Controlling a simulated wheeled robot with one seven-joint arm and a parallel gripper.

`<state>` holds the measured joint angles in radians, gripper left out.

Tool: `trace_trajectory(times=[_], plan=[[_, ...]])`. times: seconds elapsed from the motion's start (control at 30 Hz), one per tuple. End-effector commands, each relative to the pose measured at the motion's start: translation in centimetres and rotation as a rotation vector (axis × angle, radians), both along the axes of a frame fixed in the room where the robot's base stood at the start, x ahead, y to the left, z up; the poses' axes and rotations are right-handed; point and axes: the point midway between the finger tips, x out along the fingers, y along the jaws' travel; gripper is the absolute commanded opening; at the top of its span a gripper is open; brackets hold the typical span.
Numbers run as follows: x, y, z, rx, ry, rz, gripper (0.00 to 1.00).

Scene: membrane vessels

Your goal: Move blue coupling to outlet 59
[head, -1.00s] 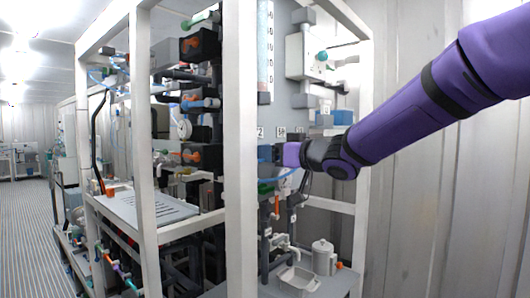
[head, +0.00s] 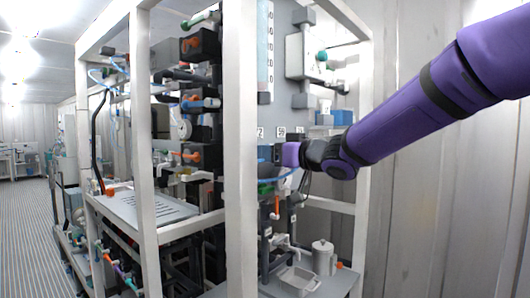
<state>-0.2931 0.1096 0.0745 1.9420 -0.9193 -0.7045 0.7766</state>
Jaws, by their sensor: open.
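My gripper (head: 279,153) is at the front of the rack, just below the small label plates marked 72 (head: 260,132) and 59 (head: 281,132). It is close to the dark fittings under the plates. The jaws are open, but the fingertips are small and partly hidden by the purple wrist part. A blue hose (head: 284,179) curves just below my gripper and runs up towards the wrist. I cannot make out the blue coupling at its end, or whether it lies between the fingers. The outlet 59 opening is also hidden by the gripper.
A white upright post (head: 240,150) stands close to the left of my gripper. An orange-handled valve (head: 277,207) hangs below. A grey tray (head: 298,280) and a lidded canister (head: 323,257) stand on the low shelf. The wall side on the right is clear.

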Motion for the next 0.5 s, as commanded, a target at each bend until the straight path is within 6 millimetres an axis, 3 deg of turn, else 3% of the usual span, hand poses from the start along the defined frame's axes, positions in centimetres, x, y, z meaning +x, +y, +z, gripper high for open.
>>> trace_trajectory(times=[0.23, 0.5], plan=[[0.0, 0.0, 0.0, 0.0, 0.0, 0.0, 0.65], [0.0, 0.0, 0.0, 0.0, 0.0, 0.0, 0.05]])
